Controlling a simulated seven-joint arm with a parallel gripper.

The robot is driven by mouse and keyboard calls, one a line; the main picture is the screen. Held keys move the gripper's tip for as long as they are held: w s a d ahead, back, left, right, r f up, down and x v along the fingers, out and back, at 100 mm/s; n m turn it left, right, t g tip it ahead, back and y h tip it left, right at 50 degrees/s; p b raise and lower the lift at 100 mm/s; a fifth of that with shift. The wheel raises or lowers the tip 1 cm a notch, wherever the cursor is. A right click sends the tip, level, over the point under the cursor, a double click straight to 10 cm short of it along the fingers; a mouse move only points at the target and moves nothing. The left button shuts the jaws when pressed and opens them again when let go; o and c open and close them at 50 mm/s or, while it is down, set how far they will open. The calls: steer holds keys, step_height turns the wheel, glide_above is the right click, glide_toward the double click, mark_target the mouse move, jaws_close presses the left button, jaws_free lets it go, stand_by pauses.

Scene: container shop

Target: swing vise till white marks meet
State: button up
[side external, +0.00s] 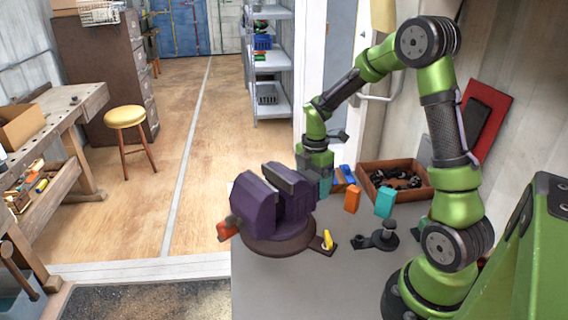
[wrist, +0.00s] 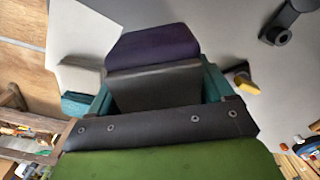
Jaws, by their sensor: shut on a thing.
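The purple vise (side external: 262,208) stands on a round dark base (side external: 275,245) near the left front of the grey bench. An orange-red piece (side external: 227,229) shows at its left. A yellow-handled lever (side external: 328,240) sticks out at the base's right; it also shows in the wrist view (wrist: 242,83). My gripper (side external: 318,182) is at the vise's far right end, partly hidden by it. In the wrist view, the teal fingers of my gripper (wrist: 156,88) are on either side of the grey block of the vise (wrist: 154,52), shut on it. I cannot make out white marks.
Behind the vise are a brown tray (side external: 364,184) of dark parts, an orange block (side external: 352,201) and a teal block (side external: 385,202). A dark clamp-like part (side external: 376,240) lies to the right. The grey bench (side external: 300,290) is clear in front.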

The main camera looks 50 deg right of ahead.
steer(key=shift+w+d+n, duration=0.2)
steer(key=shift+w+n, duration=1.2)
steer(key=shift+w, duration=0.1)
steer(key=o, duration=1.4)
step_height(320, 180, up, 17)
